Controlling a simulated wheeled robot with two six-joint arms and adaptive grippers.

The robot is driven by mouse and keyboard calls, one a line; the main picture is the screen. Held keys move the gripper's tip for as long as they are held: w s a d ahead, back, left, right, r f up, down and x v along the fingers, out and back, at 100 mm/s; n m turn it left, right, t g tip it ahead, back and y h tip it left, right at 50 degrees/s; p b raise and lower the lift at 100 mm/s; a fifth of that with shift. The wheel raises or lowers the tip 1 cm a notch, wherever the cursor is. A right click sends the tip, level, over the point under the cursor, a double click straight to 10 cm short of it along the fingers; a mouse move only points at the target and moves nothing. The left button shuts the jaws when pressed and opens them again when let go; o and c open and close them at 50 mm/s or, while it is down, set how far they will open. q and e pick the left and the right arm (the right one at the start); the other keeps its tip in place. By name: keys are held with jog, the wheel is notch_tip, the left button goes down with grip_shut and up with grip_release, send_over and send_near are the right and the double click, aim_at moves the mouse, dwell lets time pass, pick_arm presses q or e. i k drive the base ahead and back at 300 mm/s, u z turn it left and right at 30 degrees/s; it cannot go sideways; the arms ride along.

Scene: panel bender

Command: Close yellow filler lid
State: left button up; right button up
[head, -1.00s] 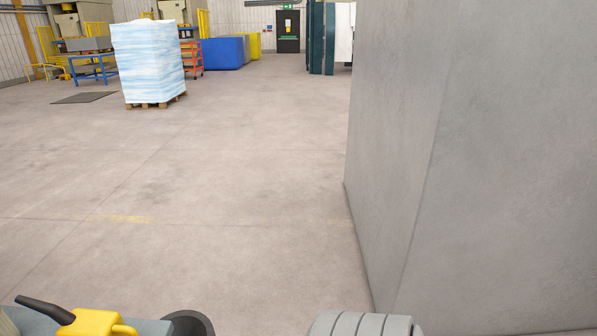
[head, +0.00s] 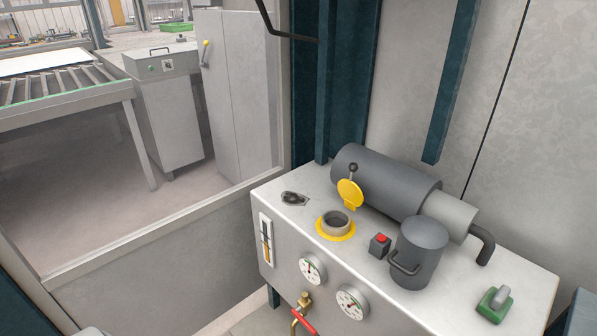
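The yellow filler lid (head: 350,194) is a round flap standing raised behind the filler neck, so it is open. The filler neck (head: 336,224) is a short grey ring on a yellow base, on top of a light grey power unit (head: 300,214). Its round mouth is uncovered. Neither of my grippers shows in the head view, so their state is hidden.
Beside the neck are a dark motor cylinder (head: 382,183), a red-button box (head: 380,245) and a grey canister (head: 418,252) with a handle. Gauges (head: 352,301) and a red-handled valve (head: 303,318) are on the front. A teal post (head: 341,90) rises behind. A roller table (head: 62,95) stands left.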

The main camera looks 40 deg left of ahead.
aim_at(353, 197)
jog(key=u, duration=1.75)
jog(key=k, duration=1.3)
jog(key=u, duration=1.2)
jog(key=i, duration=1.85)
jog(key=z, duration=1.45)
jog(key=i, duration=0.7)
jog(key=z, duration=0.7)
